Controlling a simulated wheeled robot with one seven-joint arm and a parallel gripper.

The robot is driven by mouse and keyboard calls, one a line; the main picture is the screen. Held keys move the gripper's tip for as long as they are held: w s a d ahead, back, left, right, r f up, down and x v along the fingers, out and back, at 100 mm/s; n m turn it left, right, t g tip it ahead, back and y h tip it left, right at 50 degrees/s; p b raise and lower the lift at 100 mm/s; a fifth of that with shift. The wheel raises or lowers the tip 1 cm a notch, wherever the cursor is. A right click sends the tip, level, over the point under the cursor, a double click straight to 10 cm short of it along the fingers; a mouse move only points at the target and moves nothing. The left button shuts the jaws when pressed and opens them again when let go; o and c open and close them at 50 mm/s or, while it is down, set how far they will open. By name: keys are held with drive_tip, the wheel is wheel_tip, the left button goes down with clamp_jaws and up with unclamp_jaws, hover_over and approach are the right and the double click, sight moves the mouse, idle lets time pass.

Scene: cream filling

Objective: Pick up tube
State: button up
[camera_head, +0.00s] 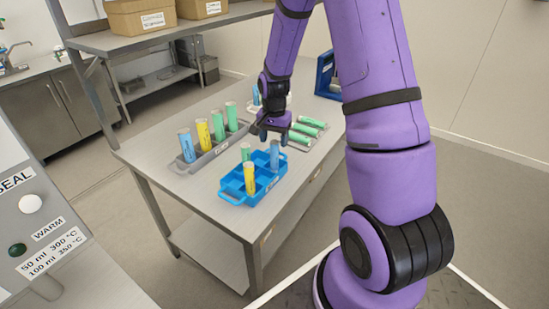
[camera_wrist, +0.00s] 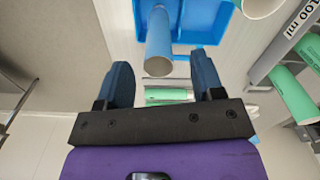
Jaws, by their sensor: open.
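A blue tube (camera_head: 274,155) stands upright in the blue tray (camera_head: 235,200), at its far right corner. A yellow tube (camera_head: 250,178) and a green tube (camera_head: 245,152) stand in the same tray. My gripper (camera_head: 264,132) is open and empty, just above and behind the tray, near the blue tube. In the wrist view my two fingers (camera_wrist: 163,78) are spread apart. The blue tube (camera_wrist: 158,42) shows ahead between them, with its open top towards me, and does not appear to touch either finger. The blue tray (camera_wrist: 200,22) is behind it.
A grey rack (camera_head: 207,157) with blue, yellow and green tubes stands left of the tray on the metal table (camera_head: 150,150). Several green tubes (camera_head: 305,130) lie on a low tray at the back right. A dark blue stand (camera_head: 324,75) is further back.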

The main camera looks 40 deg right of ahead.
sight(274, 158)
drive_tip(key=shift+f, duration=2.25)
drive_tip(key=c, duration=1)
drive_tip(key=shift+r, duration=0.15)
